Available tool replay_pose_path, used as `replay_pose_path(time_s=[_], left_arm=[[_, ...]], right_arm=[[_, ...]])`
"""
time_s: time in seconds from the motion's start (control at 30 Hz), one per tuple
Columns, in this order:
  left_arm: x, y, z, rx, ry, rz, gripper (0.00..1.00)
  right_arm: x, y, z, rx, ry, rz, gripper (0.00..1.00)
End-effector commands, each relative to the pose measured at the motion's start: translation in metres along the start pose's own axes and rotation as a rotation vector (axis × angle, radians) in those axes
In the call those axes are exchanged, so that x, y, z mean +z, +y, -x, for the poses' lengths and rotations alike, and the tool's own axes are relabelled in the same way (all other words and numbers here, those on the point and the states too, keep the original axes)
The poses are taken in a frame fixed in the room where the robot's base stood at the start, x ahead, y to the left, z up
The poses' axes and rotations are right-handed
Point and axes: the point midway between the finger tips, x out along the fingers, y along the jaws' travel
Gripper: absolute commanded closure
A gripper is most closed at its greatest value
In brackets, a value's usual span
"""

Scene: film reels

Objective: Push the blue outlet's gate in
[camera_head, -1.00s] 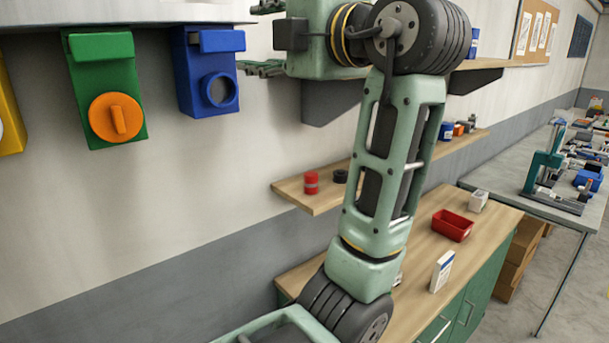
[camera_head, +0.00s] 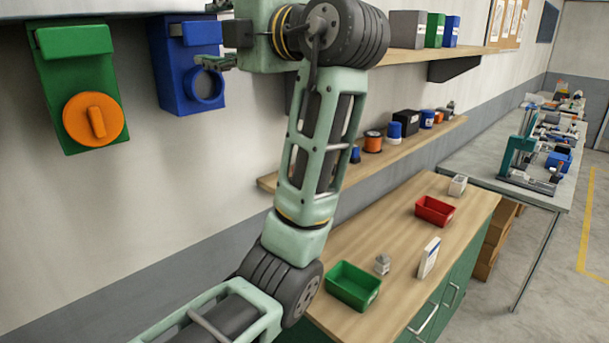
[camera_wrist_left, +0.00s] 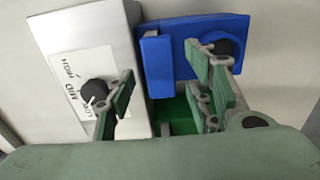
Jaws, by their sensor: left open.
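The blue outlet (camera_head: 188,78) is a box on the wall with a round dark port low on its front. A blue tab, seemingly its gate (camera_head: 202,33), sticks out near the top. My left gripper (camera_head: 214,34) comes from the right, its fingertips overlapping the outlet's right edge; contact cannot be told. In the left wrist view the blue outlet (camera_wrist_left: 182,76) and its protruding blue tab (camera_wrist_left: 156,65) lie beyond my open left gripper (camera_wrist_left: 162,84). That tab shows between the fingers, and a finger partly covers the outlet's face. My right gripper is out of view.
A green outlet (camera_head: 75,65) with an orange knob hangs to the left. A grey box (camera_wrist_left: 85,50) with a black knob and label stands close by in the wrist view. Shelves (camera_head: 395,150) and a workbench (camera_head: 390,215) with red and green trays are at right.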

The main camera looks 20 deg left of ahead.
Motion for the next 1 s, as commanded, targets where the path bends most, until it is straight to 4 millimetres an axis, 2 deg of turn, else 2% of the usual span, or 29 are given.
replay_pose_path(time_s=[0.07, 0.23, 0.3, 0.67, 0.7, 1.0], left_arm=[[-0.001, 0.000, -0.016, 0.000, 0.004, -0.001, 0.52], [0.000, 0.005, 0.018, 0.003, -0.001, -0.001, 0.52], [0.001, -0.005, 0.031, 0.001, -0.005, 0.002, 0.52], [0.001, -0.005, 0.100, 0.001, -0.005, 0.000, 0.52], [0.007, -0.010, 0.092, -0.006, -0.009, -0.038, 0.52], [0.043, -0.052, 0.074, -0.018, -0.075, -0.231, 0.52]], right_arm=[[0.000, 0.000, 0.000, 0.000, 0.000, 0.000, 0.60], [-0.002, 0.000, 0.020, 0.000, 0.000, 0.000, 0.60], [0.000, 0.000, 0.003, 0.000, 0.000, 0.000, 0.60], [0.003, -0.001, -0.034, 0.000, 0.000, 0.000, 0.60], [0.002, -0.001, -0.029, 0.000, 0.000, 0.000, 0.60], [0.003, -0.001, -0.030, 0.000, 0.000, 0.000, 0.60]])
